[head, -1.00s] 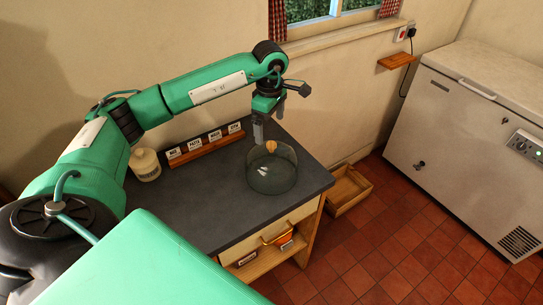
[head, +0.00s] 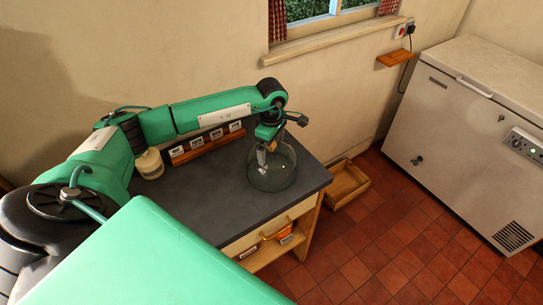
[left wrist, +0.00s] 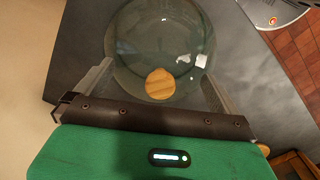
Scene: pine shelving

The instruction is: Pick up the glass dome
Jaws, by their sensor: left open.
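The glass dome (head: 272,174) stands on the dark grey worktop (head: 215,205) near its right end. It is clear, with a round wooden knob on top. The knob (left wrist: 160,84) shows in the left wrist view, in front of my palm, with the dome's round glass wall (left wrist: 165,25) beyond it. My left gripper (head: 266,155) points down over the dome, at the height of its top. Its fingers are open, one to each side of the knob in the wrist view. I cannot tell whether they touch the glass. My right gripper is out of view.
A cream jar (head: 149,164) and a wooden rack (head: 207,146) with several labelled blocks stand at the back of the worktop. A wooden crate (head: 346,184) lies on the red tile floor, left of a white chest freezer (head: 465,140).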

